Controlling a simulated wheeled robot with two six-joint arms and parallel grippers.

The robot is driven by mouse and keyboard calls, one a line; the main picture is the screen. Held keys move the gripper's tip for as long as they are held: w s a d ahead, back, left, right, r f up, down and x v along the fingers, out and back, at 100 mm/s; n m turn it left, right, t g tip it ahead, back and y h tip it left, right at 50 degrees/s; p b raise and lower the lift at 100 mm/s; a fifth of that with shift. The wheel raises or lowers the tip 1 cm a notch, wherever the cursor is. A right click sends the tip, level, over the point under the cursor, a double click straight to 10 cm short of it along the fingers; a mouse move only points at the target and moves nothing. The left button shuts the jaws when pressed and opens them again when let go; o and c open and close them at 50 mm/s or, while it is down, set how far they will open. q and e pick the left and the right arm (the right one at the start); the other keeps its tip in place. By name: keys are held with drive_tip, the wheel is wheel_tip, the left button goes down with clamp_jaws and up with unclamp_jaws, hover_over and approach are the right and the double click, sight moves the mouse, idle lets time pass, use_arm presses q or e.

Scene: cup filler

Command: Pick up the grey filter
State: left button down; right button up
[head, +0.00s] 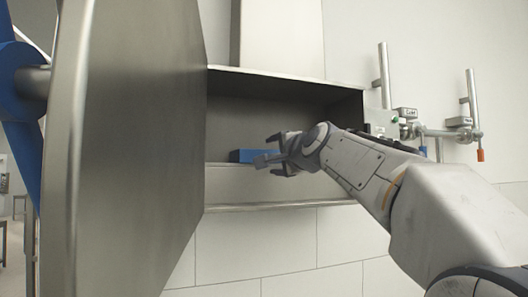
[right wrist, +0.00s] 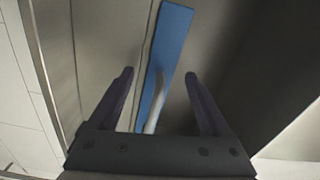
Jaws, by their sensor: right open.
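My right gripper (head: 268,150) reaches from the right into the mouth of an open grey metal cabinet (head: 280,190). Its two dark fingers also show in the right wrist view (right wrist: 159,76), apart. A blue bar (head: 243,156) lies on the cabinet floor just beyond the fingers; part of it is hidden behind them. In the right wrist view the blue bar (right wrist: 172,45) runs lengthwise ahead of and between the fingers. A pale grey rod-like piece (right wrist: 154,115) shows against it. No grey filter can be told for certain. My left gripper is out of view.
The cabinet's large metal door (head: 140,140) stands open on the left, with a blue wheel-like part (head: 20,85) beyond it. Pipes with valves (head: 440,132) are on the wall at the right. The cabinet looks otherwise empty.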

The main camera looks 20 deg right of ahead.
clamp_jaws()
drive_tip(key=shift+r, duration=0.15)
wheel_tip(320, 180, up, 9)
drive_tip(key=shift+w, duration=0.15)
drive_tip(key=shift+r, duration=0.3)
idle(0.5)
